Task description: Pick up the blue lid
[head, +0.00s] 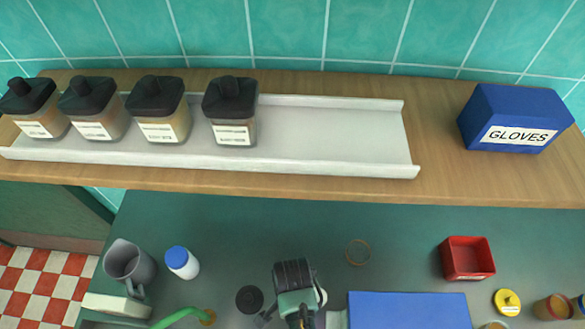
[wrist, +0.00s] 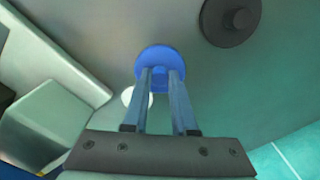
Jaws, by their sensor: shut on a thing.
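The blue lid (wrist: 157,54) is a round disc with a small knob, seen in the wrist view at the fingertips. My gripper (wrist: 161,76) is shut on its knob, with one finger on each side. In the head view my gripper (head: 294,285) is over the dark green counter, and its own wrist hides the fingertips and the lid. I cannot tell whether the lid touches the counter.
A dark round lid (head: 250,299) lies just left of my gripper. A blue-capped white bottle (head: 182,263) and grey jug (head: 130,266) stand further left. A blue board (head: 408,311) and red bin (head: 467,258) are to the right. A wooden shelf (head: 300,184) runs behind.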

